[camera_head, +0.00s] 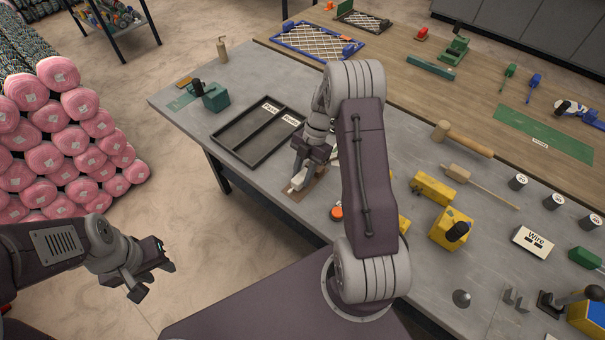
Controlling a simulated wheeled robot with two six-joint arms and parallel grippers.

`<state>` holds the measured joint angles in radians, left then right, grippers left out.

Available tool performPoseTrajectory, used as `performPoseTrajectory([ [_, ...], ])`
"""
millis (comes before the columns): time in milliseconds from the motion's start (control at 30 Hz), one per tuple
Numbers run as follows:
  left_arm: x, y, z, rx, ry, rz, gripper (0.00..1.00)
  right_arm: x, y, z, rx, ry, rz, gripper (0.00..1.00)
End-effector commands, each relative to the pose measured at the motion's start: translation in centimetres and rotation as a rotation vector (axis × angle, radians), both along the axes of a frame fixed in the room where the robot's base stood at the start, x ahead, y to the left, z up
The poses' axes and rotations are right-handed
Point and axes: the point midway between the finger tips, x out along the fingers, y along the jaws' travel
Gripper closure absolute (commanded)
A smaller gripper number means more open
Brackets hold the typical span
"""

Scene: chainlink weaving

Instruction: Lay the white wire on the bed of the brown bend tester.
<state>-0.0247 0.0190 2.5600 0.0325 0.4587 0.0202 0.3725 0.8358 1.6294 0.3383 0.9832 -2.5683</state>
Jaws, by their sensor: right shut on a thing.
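My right gripper (297,184) reaches down at the near edge of the grey table, just right of the black tray. It is shut on the white wire, of which little can be made out at this size. The brown bend tester (293,196) is a flat brown plate directly under and around the fingertips, partly hidden by my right arm. I cannot tell whether the wire touches its bed. My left gripper (156,283) is open and empty over the floor, left of and well apart from the table.
A black two-compartment tray (233,140) lies left of the tester. An orange-topped thing (337,212) and yellow blocks (433,188) stand to the right, partly behind my arm.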

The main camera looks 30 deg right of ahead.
Motion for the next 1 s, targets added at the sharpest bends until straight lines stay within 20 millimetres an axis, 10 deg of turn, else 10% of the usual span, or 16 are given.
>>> performPoseTrajectory([
  [1000,0.0,0.0,-1.0,0.000,0.000,0.000,0.64,0.0,0.0,-1.2,0.000,0.000,0.000,1.00],
])
